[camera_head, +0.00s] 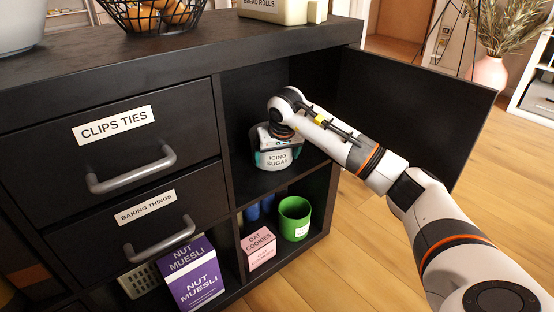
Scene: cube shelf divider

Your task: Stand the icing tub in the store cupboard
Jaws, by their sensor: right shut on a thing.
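The icing tub (277,161) is a small white tub labelled "ICING SUGAR". It is inside the upper right compartment of the dark store cupboard (249,92), upright and low, close to the compartment floor. I cannot tell whether its base touches the floor. My right gripper (274,148) is shut on the tub from above, and its wrist hides the tub's top. The cupboard door (420,105) stands wide open to the right. My left gripper is not in view.
The compartment below holds an oat cookies box (258,248), a green cup (294,218) and blue items. A nut muesli box (190,273) stands lower left. Two closed drawers (115,133) are at left. A bread rolls bin (275,10) and wire basket (150,15) stand on top.

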